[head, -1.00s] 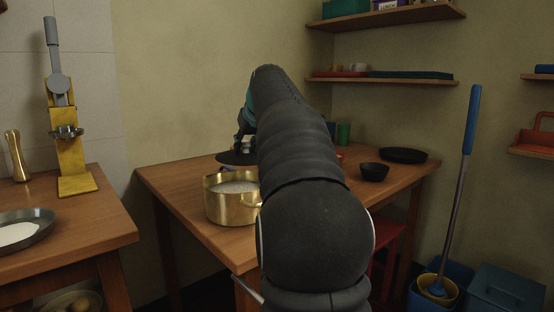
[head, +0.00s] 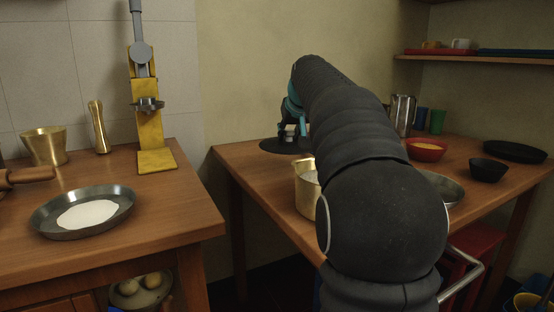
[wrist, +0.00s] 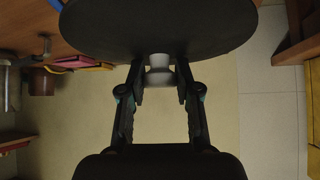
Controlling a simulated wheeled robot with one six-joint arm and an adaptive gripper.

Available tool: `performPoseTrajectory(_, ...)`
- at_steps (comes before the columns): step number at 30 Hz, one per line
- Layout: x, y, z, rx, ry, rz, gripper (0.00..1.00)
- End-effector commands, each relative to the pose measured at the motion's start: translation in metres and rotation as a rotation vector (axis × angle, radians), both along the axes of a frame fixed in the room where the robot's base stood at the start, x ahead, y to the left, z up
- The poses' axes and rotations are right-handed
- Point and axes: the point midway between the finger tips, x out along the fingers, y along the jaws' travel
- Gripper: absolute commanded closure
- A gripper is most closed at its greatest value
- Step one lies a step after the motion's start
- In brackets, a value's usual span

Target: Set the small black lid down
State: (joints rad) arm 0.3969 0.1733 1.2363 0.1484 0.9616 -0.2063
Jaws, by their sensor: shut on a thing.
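My gripper (head: 291,131) is shut on the pale grey knob (wrist: 159,72) of the black lid (head: 279,147). In the head view the lid is a flat dark disc over the back left part of the wooden table (head: 240,165). I cannot tell whether it touches the tabletop or hangs just above it. In the wrist view the lid (wrist: 160,28) fills the top middle, with the gripper's two fingers on either side of its knob. A brass pot (head: 306,192) stands in front of the lid, partly hidden by my arm.
A red bowl (head: 426,149), a black bowl (head: 488,170), a black pan (head: 515,151), a metal jug (head: 402,115) and cups stand toward the table's right. The left counter holds a pan (head: 115,213) and a yellow press (head: 148,130). A wall is behind the table.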

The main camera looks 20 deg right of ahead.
Motion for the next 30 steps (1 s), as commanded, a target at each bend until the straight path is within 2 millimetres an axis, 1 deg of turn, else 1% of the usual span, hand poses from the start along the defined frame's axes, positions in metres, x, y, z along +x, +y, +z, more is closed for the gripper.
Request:
performPoseTrajectory(1,0.005,0.011,-0.009,0.0,0.002,0.006,1.0)
performPoseTrajectory(3,0.011,0.021,-0.015,0.0,0.001,0.005,1.0)
performPoseTrajectory(6,0.017,0.033,-0.023,0.0,0.002,0.002,1.0)
performPoseTrajectory(9,0.021,0.039,-0.027,0.0,0.0,0.001,1.0)
performPoseTrajectory(14,0.022,0.041,-0.034,0.0,0.001,-0.001,1.0)
performPoseTrajectory(19,0.022,0.041,-0.057,0.001,0.003,-0.001,1.0)
performPoseTrajectory(22,0.022,0.041,-0.068,0.0,0.002,-0.001,1.0)
performPoseTrajectory(30,0.022,0.04,-0.069,0.0,0.0,-0.001,1.0)
